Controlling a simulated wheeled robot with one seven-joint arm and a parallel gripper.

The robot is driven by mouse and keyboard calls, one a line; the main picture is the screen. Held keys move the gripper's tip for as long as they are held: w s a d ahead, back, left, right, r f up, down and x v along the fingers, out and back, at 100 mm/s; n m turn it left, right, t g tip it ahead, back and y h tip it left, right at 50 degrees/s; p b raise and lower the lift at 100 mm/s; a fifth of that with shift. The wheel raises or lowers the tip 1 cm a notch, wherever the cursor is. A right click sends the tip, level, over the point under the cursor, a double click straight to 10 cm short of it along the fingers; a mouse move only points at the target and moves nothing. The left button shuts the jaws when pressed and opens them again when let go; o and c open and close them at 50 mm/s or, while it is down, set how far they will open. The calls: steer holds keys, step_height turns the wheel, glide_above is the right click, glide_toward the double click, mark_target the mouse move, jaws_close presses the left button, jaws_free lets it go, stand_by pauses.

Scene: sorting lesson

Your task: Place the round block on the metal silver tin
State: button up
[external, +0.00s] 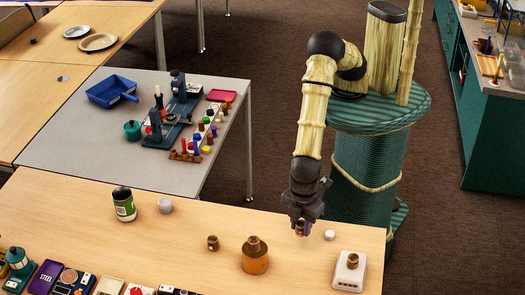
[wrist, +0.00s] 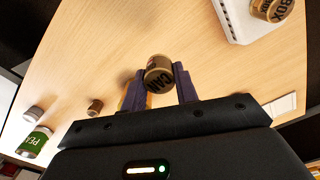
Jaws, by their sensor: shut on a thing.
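My gripper (external: 302,218) is shut on a round brown block (external: 299,229) above the right part of the wooden table. In the wrist view the block (wrist: 158,78), with dark letters that seem to read "CAN", sits between my purple fingertips (wrist: 157,76). A tin with a green label (external: 124,210) stands upright at the table's left, well apart from my gripper. In the wrist view the tin (wrist: 33,143) is at the lower left, its label partly readable as "PEA" and its bare band pale silver. No other silver tin shows.
A white box (external: 345,278) at right has a block (external: 352,260) on top. Table between cup and blocks is clear.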

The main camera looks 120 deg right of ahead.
mark_target(301, 224)
step_height(301, 224, up, 8)
steer(key=w+d+m+b, duration=0.3)
steer(key=w+d+m, duration=0.5)
steer(key=w+d, duration=0.75)
steer(key=w+d+m+b, duration=0.2)
steer(key=w+d+m, duration=0.3)
steer(key=d, duration=0.7)
steer(key=w+d+m+b, duration=0.2)
steer(key=w+d+m, duration=0.3)
steer(key=d, duration=0.8)
steer(key=f, duration=0.4)
steer(key=shift+s+a+f, duration=0.1)
steer(key=shift+a+f, duration=0.2)
steer(key=shift+f, duration=0.1)
steer(key=shift+d+f, duration=0.1)
